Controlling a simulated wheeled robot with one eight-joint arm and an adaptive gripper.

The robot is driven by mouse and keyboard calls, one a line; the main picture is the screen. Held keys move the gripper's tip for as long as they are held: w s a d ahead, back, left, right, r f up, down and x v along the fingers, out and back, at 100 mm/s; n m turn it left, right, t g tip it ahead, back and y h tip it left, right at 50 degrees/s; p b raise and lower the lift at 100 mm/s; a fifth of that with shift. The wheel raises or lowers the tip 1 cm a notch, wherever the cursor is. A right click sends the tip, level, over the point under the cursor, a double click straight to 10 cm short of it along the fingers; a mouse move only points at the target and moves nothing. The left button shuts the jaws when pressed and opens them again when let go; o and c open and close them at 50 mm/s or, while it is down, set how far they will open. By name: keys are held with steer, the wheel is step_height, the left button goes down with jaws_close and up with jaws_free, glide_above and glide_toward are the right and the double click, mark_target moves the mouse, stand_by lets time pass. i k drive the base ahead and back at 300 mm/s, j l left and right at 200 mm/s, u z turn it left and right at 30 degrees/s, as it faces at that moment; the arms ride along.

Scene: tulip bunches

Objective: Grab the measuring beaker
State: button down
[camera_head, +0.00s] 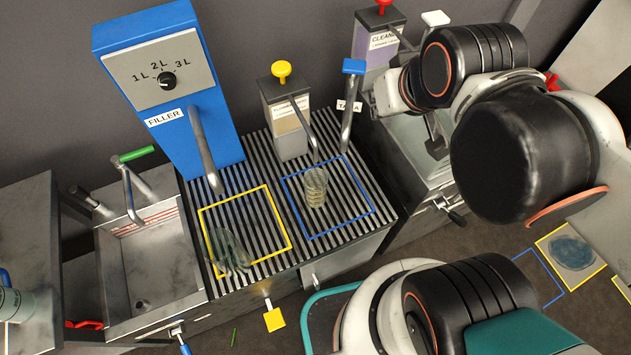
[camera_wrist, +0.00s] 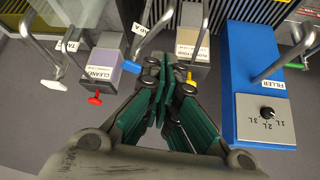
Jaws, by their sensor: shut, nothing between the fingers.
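A clear cylindrical vessel with ring markings, which looks like the measuring beaker (camera_head: 316,187), stands upright inside the blue square on the striped grate (camera_head: 262,180) in the head view. My gripper (camera_wrist: 164,85) is shut and empty in the wrist view, with its green-sided fingers together. The wrist view looks over the dispensers from behind, upside down, and I cannot make out the beaker there. In the head view my arm is at the right, apart from the beaker, and its links hide most of the gripper.
The blue filler (camera_head: 170,90) and the yellow-topped dispenser (camera_head: 287,115) stand behind the grate, with spouts reaching over it. A greenish transparent object (camera_head: 231,251) lies in the yellow square. A sink (camera_head: 150,265) is at left. The cleaner dispenser (camera_head: 377,45) stands near my arm.

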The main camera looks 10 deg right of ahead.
mark_target(314, 179)
steer(key=k+j+z, duration=0.25)
steer(key=k, duration=0.15)
steer(key=k+j+z, duration=0.25)
steer(key=k, duration=0.2)
steer(key=k+z, duration=0.25)
steer(key=k, duration=0.2)
